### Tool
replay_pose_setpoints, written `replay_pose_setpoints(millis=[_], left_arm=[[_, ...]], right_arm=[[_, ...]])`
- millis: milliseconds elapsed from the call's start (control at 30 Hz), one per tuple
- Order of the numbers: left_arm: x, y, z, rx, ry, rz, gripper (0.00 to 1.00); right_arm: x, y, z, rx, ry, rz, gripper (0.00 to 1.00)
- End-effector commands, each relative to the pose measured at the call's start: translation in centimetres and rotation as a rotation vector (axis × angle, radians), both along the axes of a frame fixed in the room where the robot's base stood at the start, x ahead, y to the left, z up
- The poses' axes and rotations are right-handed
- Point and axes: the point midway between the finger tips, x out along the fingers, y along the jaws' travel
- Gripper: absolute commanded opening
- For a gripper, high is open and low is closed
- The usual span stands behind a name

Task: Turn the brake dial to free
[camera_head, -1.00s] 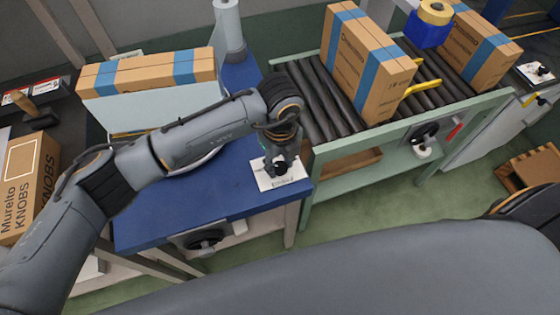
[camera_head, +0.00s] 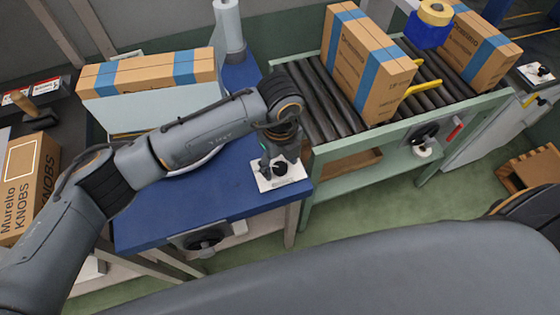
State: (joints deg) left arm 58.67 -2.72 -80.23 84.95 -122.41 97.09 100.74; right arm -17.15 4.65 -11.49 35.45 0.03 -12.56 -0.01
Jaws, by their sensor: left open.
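A white plate (camera_head: 296,178) with a small black dial (camera_head: 280,169) lies on the right front corner of the blue table. My left gripper (camera_head: 270,163) points down over this plate, open, close beside the dial. Whether its fingers touch the dial cannot be told. The plate's marking and the dial's setting are too small to read. A black knob (camera_head: 424,135) is on the conveyor's green side, and another black knob (camera_head: 204,239) is under the blue table's front edge. Nothing legible shows which is the brake dial. My right gripper is out of view.
The roller conveyor (camera_head: 313,110) carries brown boxes with blue tape, one of them a tall box (camera_head: 364,65) with a yellow bar (camera_head: 423,87) beside it. Another taped box (camera_head: 150,72) stands at the back left. The blue table's front (camera_head: 170,215) is clear.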

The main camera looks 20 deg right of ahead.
Motion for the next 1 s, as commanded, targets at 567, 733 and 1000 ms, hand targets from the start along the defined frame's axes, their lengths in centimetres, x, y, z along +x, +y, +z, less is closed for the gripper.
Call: replay_pose_setpoints(millis=[567, 733, 1000], left_arm=[[0.1, -0.1, 10.4, -0.002, -0.003, 0.0, 0.58], [0.0, 0.0, 11.6, -0.001, -0.001, -0.001, 0.58], [0.0, 0.0, 11.7, -0.001, 0.0, 0.0, 0.58]], right_arm=[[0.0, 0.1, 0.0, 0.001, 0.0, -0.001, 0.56], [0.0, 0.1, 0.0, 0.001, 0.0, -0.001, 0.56], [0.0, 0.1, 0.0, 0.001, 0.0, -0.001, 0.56]])
